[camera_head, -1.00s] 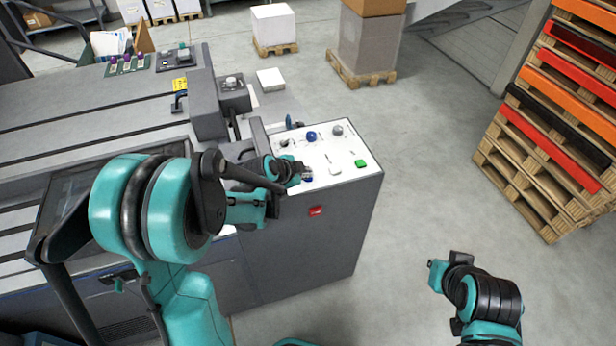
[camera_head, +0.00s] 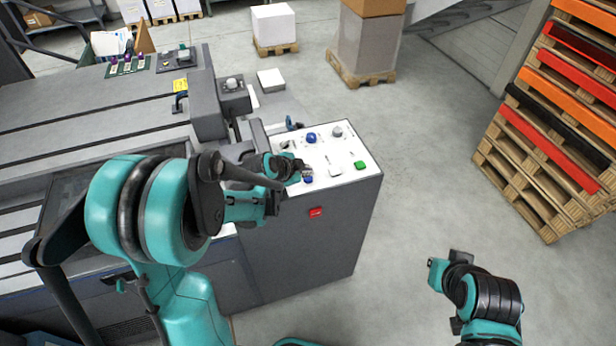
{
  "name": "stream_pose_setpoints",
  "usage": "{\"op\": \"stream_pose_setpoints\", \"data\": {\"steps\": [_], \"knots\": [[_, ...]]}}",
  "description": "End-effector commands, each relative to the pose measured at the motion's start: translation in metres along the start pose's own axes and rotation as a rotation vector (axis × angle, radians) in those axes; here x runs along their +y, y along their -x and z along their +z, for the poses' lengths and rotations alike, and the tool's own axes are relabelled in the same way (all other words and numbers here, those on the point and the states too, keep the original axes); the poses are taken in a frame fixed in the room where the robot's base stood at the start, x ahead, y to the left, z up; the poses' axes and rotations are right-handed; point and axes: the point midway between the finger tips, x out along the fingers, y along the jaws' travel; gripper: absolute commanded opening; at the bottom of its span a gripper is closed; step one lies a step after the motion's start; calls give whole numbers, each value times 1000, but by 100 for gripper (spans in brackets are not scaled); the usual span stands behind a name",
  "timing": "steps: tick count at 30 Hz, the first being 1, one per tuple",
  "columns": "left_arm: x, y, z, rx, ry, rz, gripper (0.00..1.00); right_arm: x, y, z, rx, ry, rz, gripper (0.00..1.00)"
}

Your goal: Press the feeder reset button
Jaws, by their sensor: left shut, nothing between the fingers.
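The white control panel (camera_head: 350,148) tops a grey cabinet and carries several buttons and knobs. A blue button (camera_head: 308,180) lies near its front edge, right by my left gripper (camera_head: 303,174). My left gripper is shut and empty, low over the panel's left part. I cannot tell whether it touches the blue button. A white button (camera_head: 335,169), a green button (camera_head: 360,165), a blue knob (camera_head: 311,138) and a grey knob (camera_head: 337,131) show clear. No label can be read, so I cannot tell which is feeder reset. My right gripper (camera_head: 449,265) hangs over the floor, its jaws unclear.
A red switch (camera_head: 316,212) sits on the cabinet's front. The grey machine bed (camera_head: 90,120) extends left, with a small control box (camera_head: 234,92) behind the panel. Pallets with orange and red boards (camera_head: 560,120) stand at right. The floor between is free.

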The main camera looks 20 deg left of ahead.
Motion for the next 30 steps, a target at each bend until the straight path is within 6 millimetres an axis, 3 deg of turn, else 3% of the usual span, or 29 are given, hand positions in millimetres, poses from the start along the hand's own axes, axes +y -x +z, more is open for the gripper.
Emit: {"op": "stream_pose_setpoints", "data": {"steps": [5,19,30], "knots": [[-2,2,-2,0,0,0,0,0,2,-2,0,0,0,0],[-24,34,-25,0,0,0,0,0,30,-22,0,0,0,0],[-25,35,-25,0,0,0,0,0,31,-22,0,0,0,0]]}}
